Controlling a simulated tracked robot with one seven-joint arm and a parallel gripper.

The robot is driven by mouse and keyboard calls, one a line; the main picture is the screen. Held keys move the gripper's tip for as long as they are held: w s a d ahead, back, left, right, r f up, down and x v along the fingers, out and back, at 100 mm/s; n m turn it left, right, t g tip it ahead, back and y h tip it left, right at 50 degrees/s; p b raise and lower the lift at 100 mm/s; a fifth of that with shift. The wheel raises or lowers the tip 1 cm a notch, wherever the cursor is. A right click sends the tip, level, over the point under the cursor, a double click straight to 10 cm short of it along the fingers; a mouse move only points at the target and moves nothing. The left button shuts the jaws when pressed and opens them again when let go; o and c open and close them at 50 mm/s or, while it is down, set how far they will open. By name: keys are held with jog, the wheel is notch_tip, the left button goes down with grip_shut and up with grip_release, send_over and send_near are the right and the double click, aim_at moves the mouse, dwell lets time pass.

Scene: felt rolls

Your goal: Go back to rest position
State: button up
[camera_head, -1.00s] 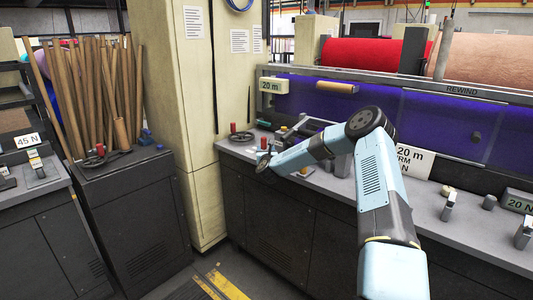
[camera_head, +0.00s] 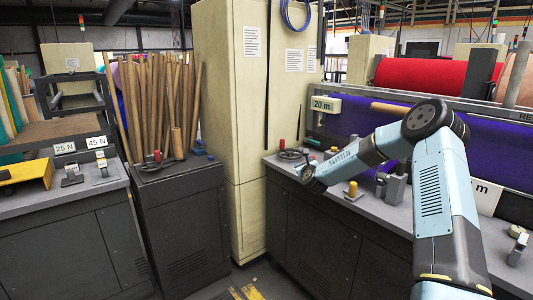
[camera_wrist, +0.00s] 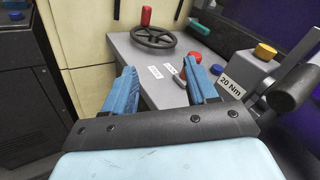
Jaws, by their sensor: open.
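My gripper (camera_wrist: 162,88) is open in the wrist view, its two blue fingers spread apart with nothing between them. It points over the grey bench top (camera_wrist: 140,60) near a black handwheel with a red knob (camera_wrist: 153,37). In the head view my light-blue arm reaches in from the right, and its end (camera_head: 308,178) is over the left part of the bench, close to the pale column. The fingers are small and partly hidden there.
A pale column (camera_head: 230,110) stands left of the bench. A dark cabinet (camera_head: 180,220) with several cardboard tubes (camera_head: 150,100) behind it is further left. A yellow knob (camera_head: 352,188) stands below my forearm. A red felt roll (camera_head: 425,76) lies at the back right. Some floor shows at the bottom.

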jog(key=s+a+r+n+g+y, duration=0.3)
jog(key=s+a+r+n, duration=0.4)
jog(key=n, duration=0.4)
jog(key=s+d+r+n+g+h, duration=0.15)
jog(key=s+r+n, duration=0.3)
jog(key=s, duration=0.45)
jog(key=s+d+r+n+g, duration=0.1)
jog(key=s+r+n+g, duration=0.1)
jog(key=s+r+n, duration=0.45)
jog(key=s+d+n+g, duration=0.1)
jog(key=s+d+n, duration=0.2)
jog(key=s, duration=1.1)
jog(key=s+d+r+n+g+h, duration=0.1)
jog(key=s+d+n+g, duration=0.1)
jog(key=s, duration=1.1)
jog(key=s+d+r+n+g+h, duration=0.1)
jog(key=s+d+n+g, duration=0.1)
jog(key=s, duration=1.2)
jog(key=shift+s+d+r+n, duration=0.2)
jog(key=shift+s+d+n, duration=0.15)
jog(key=shift+d+n, duration=0.55)
